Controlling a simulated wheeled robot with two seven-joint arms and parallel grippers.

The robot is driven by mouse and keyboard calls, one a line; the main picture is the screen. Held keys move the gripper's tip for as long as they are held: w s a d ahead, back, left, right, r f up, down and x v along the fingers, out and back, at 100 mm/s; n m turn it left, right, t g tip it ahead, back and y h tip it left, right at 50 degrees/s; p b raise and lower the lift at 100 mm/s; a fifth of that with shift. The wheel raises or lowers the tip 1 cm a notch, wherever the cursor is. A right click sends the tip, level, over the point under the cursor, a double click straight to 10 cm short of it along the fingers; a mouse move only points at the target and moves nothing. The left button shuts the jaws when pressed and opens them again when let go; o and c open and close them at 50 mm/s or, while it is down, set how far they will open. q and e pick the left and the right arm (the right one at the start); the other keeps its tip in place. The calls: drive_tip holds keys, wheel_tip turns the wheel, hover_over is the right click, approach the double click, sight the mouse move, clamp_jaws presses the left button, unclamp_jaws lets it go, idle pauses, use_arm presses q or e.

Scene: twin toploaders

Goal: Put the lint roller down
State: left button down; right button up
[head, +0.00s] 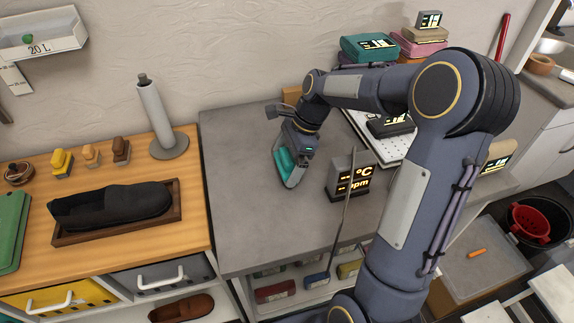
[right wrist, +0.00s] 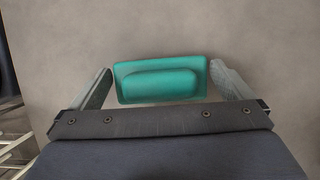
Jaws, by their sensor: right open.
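A teal object (right wrist: 161,80), most likely the lint roller, lies between the two fingers of my right gripper (right wrist: 160,70) in the right wrist view. The fingers are open, with a narrow gap on each side of it. In the head view the right gripper (head: 291,182) is low over the left part of the grey counter, and the teal object (head: 285,161) shows at its fingers. It seems to rest on the counter; the fingers partly hide it. My left gripper is not in view.
A dark display box (head: 342,176) stands on the grey counter (head: 240,220) right of the gripper. A wooden counter (head: 105,245) at left bears a black shoe (head: 110,207) in a tray and a grey cylinder stand (head: 157,115). The grey counter's front left is clear.

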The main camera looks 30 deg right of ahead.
drive_tip(key=shift+x, duration=0.85)
drive_tip(key=shift+c, duration=0.4)
drive_tip(key=c, duration=0.8)
drive_tip(key=shift+o, duration=0.2)
drive_tip(key=shift+r, duration=0.1)
